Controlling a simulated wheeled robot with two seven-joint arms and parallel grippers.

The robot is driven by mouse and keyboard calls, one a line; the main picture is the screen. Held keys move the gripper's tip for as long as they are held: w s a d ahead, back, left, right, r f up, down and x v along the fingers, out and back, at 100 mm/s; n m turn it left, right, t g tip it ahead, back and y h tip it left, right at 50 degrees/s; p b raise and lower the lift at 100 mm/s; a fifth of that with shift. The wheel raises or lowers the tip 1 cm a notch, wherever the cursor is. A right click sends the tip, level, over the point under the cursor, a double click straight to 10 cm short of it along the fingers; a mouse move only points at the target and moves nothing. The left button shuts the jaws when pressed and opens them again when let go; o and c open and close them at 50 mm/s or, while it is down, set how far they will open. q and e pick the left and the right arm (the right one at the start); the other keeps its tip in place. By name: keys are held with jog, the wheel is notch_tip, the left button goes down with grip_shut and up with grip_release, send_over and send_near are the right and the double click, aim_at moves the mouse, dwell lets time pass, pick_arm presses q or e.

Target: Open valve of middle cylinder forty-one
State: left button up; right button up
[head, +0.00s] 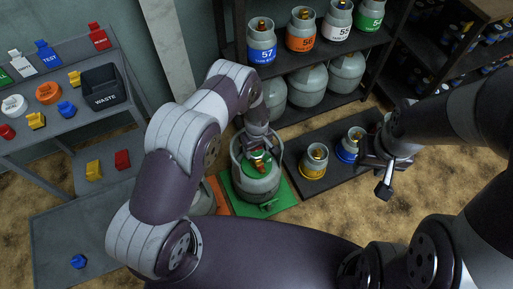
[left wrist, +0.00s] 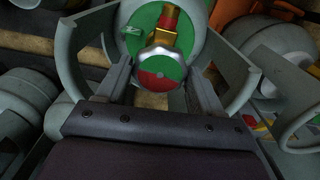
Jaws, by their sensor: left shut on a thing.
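A grey gas cylinder (head: 257,187) with a collar and a green top stands on a green scale (head: 283,198) below my left arm. No number on it is readable. My left gripper (head: 258,150) is down inside its collar. In the left wrist view the fingers (left wrist: 161,88) are shut on the round valve knob (left wrist: 160,76), which has a silver rim and a red and green face. A brass valve body (left wrist: 168,22) shows behind the knob. My right gripper (head: 384,178) hangs at the right, clear of this cylinder; its jaw opening is unclear.
Another cylinder (head: 203,198) stands left on an orange scale, mostly hidden by my arm. Small yellow (head: 314,160) and blue-based (head: 350,146) cylinders stand on a dark platform at right. Shelves (head: 308,110) with numbered cylinders rise behind. A tool cart with a waste bin (head: 103,84) is at left.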

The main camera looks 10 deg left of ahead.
aim_at(257, 151)
pick_arm(q)
jog(key=shift+n, duration=0.4)
jog(key=o, duration=1)
jog(key=shift+o, duration=0.2)
jog(key=shift+r, duration=0.1)
notch_tip(257, 151, up, 12)
jog(key=p, duration=0.4)
jog(key=shift+r, duration=0.25)
